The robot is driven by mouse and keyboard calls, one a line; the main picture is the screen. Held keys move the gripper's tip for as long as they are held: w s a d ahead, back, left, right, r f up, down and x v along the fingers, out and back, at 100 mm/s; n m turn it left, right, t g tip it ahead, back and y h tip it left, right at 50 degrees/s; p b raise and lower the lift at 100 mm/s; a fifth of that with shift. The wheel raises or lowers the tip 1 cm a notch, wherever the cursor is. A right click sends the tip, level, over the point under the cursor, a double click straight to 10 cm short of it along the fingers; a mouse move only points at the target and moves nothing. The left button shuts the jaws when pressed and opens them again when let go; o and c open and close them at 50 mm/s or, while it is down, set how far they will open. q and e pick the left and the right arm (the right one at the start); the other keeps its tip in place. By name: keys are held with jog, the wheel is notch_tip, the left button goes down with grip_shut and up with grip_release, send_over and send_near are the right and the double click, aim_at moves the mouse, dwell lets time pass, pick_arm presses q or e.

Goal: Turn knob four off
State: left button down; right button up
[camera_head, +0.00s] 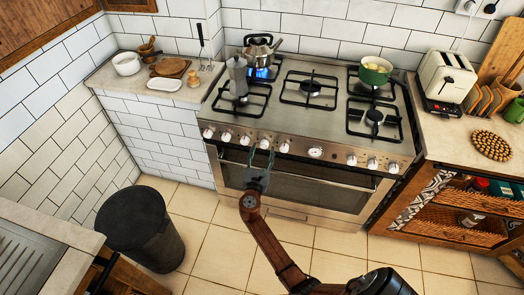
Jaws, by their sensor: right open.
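The stove (300,125) has a row of white knobs along its steel front, with a round dial (316,152) among them. Counting from the left, the fourth knob (265,144) sits just beyond my right gripper (261,155). The gripper is open and empty, its two thin fingers pointing at that knob from the front. I cannot tell whether they touch it. The knob's angle is too small to read. A blue flame (262,73) burns at the back left burner under a steel kettle (257,57). My left gripper is out of view.
A moka pot (237,76) and a green pot (375,71) stand on the stove. The oven handle (310,172) runs below the knobs. A dark bin (140,228) stands on the floor at left. A toaster (446,76) is on the right counter.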

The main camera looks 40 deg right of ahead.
jog(key=shift+w+d, duration=0.3)
jog(key=shift+w, duration=0.05)
